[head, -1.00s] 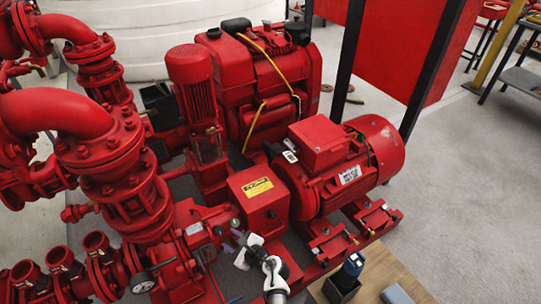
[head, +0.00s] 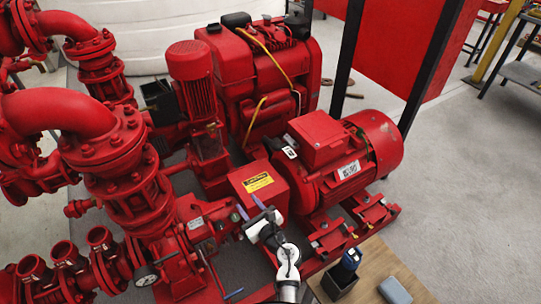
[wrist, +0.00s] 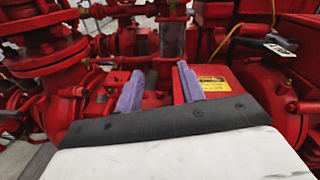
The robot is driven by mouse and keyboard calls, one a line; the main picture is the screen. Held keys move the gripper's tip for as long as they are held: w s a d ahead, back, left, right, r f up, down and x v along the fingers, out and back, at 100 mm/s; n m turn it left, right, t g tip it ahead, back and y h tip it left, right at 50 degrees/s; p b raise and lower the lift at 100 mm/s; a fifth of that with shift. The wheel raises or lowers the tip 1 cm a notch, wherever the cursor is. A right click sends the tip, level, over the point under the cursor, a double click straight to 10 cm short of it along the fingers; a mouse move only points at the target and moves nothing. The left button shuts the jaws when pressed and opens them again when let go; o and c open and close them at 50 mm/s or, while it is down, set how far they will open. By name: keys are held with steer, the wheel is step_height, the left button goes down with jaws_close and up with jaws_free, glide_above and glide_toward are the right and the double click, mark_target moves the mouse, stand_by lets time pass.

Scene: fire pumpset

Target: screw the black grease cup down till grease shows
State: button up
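My gripper (head: 249,206) is in front of the red pump, near the red guard box (head: 252,190) with the yellow label. In the wrist view its two purple fingers (wrist: 159,88) stand well apart with nothing held between them. Past the fingers are the red pump housing and, to the right, the yellow label (wrist: 213,84). I cannot pick out the black grease cup for certain in either view. A small dark round fitting (head: 235,217) sits on the pump just left of my gripper; I cannot tell what it is.
The red motor (head: 345,160) stands right of the guard box. A dial gauge (head: 146,274) and red pipe flanges (head: 100,238) crowd the left. A dark open box (head: 340,279) with a blue-topped item and a grey block (head: 395,291) are on the wooden board at lower right.

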steer(key=w+d+r+m+t+h, duration=0.2)
steer(key=w+d+r+m+t, duration=0.1)
steer(key=r+m, duration=0.3)
steer(key=w+d+r+m+t+h, duration=0.3)
steer(key=r+m, duration=0.4)
steer(key=r, duration=0.3)
steer(key=shift+w+d+m+t+h, duration=0.15)
steer(key=shift+w+m+t+h, duration=0.15)
steer(key=shift+t, duration=0.3)
steer(key=shift+o, duration=0.4)
